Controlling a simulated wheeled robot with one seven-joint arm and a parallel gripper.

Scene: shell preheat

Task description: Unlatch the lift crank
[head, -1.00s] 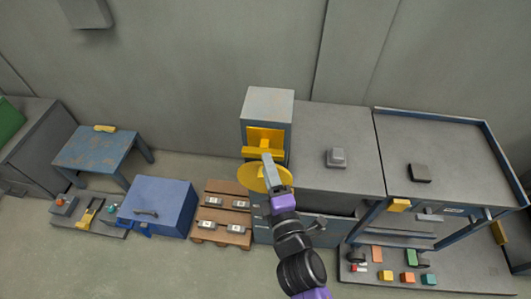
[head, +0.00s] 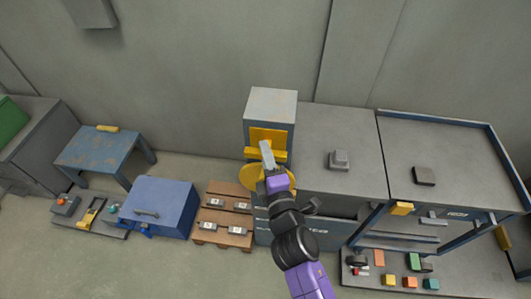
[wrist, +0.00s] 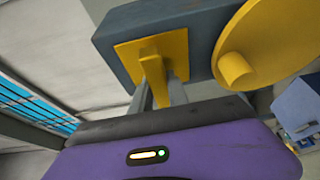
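A blue-grey housing (head: 270,105) carries a yellow latch piece on a yellow plate (head: 262,134). The wrist view shows the plate (wrist: 127,58) and the latch lever (wrist: 152,68) standing out from it. A yellow crank disc (head: 250,178) sits below the plate, partly behind my arm; its round knob (wrist: 236,69) shows in the wrist view. My gripper (head: 266,146) is at the front of the plate. In the wrist view, its two fingers (wrist: 160,92) are apart with the lever between them. Contact with the lever is unclear.
A grey counter (head: 340,125) adjoins the housing on the right, with a grey block (head: 339,160) on it. A pallet (head: 222,233), a blue box (head: 158,206) and a blue table (head: 100,148) stand left. A floor board (head: 440,278) with coloured blocks lies right.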

